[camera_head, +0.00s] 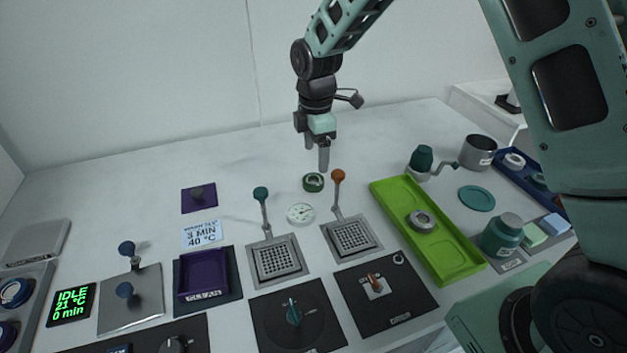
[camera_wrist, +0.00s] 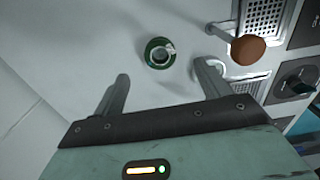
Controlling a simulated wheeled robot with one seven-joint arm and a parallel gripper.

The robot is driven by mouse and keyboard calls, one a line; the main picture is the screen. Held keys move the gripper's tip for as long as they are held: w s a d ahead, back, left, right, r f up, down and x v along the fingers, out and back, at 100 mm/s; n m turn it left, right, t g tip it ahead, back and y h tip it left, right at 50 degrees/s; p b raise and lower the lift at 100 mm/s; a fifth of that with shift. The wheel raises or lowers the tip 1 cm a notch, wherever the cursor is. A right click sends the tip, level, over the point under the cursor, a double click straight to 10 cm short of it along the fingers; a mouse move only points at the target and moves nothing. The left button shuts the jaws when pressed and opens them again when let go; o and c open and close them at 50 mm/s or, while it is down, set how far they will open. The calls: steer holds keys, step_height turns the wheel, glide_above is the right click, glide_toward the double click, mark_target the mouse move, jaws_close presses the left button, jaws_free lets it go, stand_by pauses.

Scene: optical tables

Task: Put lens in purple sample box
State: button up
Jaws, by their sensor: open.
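A small round piece with a dark green rim and pale centre, which looks like the lens (camera_head: 313,182), lies on the white table. It also shows in the wrist view (camera_wrist: 148,53), ahead of and between the fingertips. My gripper (camera_head: 317,163) points down, open and empty, above and just behind it; both fingers show apart in the wrist view (camera_wrist: 163,72). The purple sample box (camera_head: 203,290) stands open-topped on a dark mat at the front left, and looks empty. A purple square with a grey knob (camera_head: 198,196), like a lid, lies behind it.
An orange-topped lever (camera_head: 338,177) stands close to the right of the green-rimmed piece, and a teal-topped lever (camera_head: 261,194) to its left. A white dial (camera_head: 301,213) lies in front. A green tray (camera_head: 440,246) holds a metal ring (camera_head: 421,221). The back left table is clear.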

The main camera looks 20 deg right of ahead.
mark_target(313, 179)
steer(key=shift+a+f+p, duration=0.15)
steer(key=shift+f+p, duration=0.25)
steer(key=shift+f, duration=1.5)
steer(key=shift+a+f+p, duration=0.15)
steer(key=shift+f+p, duration=0.25)
steer(key=shift+f, duration=1.45)
steer(key=c, duration=1.1)
steer(key=shift+c, duration=0.5)
steer(key=shift+r, duration=0.1)
